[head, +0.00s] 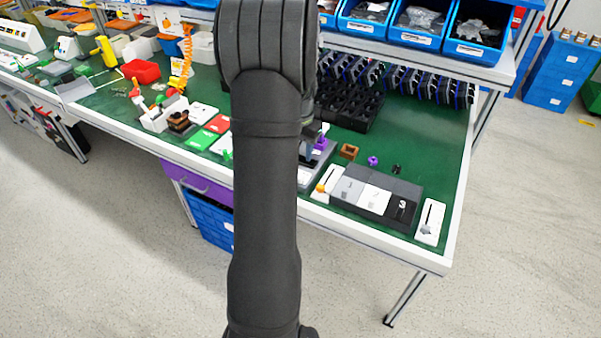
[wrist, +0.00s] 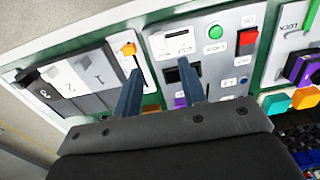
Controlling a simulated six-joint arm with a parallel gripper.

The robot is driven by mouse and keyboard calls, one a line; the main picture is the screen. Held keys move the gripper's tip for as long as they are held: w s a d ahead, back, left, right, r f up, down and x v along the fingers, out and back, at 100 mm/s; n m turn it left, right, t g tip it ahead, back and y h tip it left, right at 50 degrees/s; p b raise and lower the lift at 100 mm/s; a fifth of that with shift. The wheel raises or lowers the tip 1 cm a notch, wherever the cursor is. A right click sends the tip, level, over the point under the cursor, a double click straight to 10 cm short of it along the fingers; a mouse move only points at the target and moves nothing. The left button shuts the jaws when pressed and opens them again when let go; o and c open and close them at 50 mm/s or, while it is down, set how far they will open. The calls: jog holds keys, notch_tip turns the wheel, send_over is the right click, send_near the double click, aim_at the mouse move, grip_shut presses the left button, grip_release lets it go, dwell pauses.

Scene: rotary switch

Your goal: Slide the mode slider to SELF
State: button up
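My gripper (wrist: 158,70) is open in the wrist view, its two dark fingers apart with nothing visibly held between them. Its fingertips are over the left part of a grey control panel (wrist: 205,55). That panel carries a white plate with a dark slot (wrist: 180,41) and a black part below it, partly behind the right finger. To the left is a narrow white slider plate (wrist: 146,72) with an orange knob (wrist: 128,49) near its far end. The lettering is too small to find SELF, so I cannot tell which is the mode slider. My arm hides most of the panel in the head view.
A green button (wrist: 215,32) and a red switch (wrist: 247,38) sit right of the fingers. A block with numbered keys (head: 373,195) and a white slider plate with a grey knob (head: 430,218) lie near the bench's front right. Black racks (head: 348,108) stand behind.

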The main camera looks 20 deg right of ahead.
notch_tip(320, 180, down, 10)
jog(key=shift+r, duration=0.25)
grip_shut()
